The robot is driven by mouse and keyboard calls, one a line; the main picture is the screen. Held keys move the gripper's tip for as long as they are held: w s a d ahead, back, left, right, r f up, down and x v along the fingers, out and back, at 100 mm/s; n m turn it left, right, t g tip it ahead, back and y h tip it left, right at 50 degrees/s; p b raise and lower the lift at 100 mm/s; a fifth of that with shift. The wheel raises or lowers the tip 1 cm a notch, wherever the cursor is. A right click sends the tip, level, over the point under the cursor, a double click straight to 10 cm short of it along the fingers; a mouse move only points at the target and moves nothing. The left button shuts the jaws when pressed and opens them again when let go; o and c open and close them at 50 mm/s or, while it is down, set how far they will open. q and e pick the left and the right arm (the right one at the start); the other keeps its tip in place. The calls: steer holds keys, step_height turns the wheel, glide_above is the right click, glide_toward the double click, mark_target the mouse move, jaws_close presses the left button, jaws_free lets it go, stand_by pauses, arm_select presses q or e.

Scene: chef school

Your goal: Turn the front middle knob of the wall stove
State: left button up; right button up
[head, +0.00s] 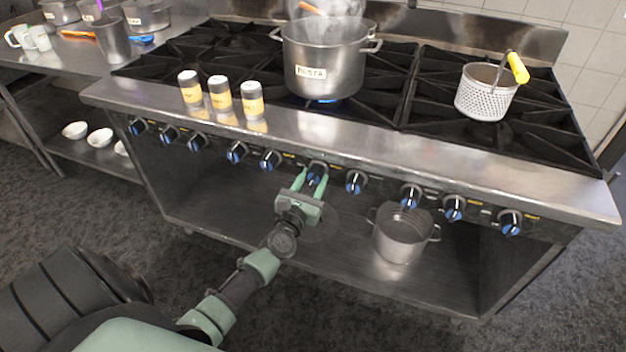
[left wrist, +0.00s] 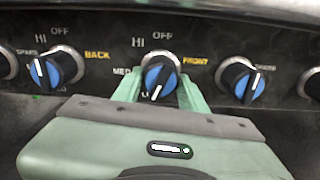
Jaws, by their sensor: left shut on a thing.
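The stove (head: 350,140) has a row of blue-and-black knobs along its front panel. My left gripper (head: 309,180) is at a knob (head: 317,170) near the middle of the row, below the pasta pot. In the left wrist view its two green fingers stand on either side of this knob (left wrist: 160,77), shut on it. The label beside it reads FRONT, with HI, MED and a partly hidden LO around it. Its white mark points downward, slightly left. A neighbouring knob marked BACK (left wrist: 54,68) is to its left. My right gripper is not in view.
A steel pot labelled PASTA (head: 325,60) stands on the burners over a blue flame (head: 322,101). Several yellow-labelled shakers (head: 221,94) line the front edge. A white perforated basket (head: 485,94) is at the right. Another pot (head: 402,240) stands on the shelf below.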

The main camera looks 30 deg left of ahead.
arm_select(q)
steer(key=shift+m, duration=0.3)
steer(key=m+p, duration=0.1)
steer(key=m, duration=0.4)
steer(key=shift+a+r+m, duration=0.1)
steer(key=shift+m, duration=0.3)
steer(key=m+p, duration=0.1)
steer(key=m, duration=0.4)
steer(key=m+p, duration=0.1)
steer(key=m, duration=0.2)
steer(key=m+p, duration=0.1)
steer(key=m, duration=0.2)
steer(key=shift+r+m, duration=0.2)
steer(key=shift+m, duration=0.2)
steer(key=m+p, duration=0.1)
steer(key=m, duration=0.4)
steer(key=shift+p, duration=0.3)
steer(key=shift+m, duration=0.4)
steer(key=o, duration=1.4)
steer(key=shift+c, duration=0.2)
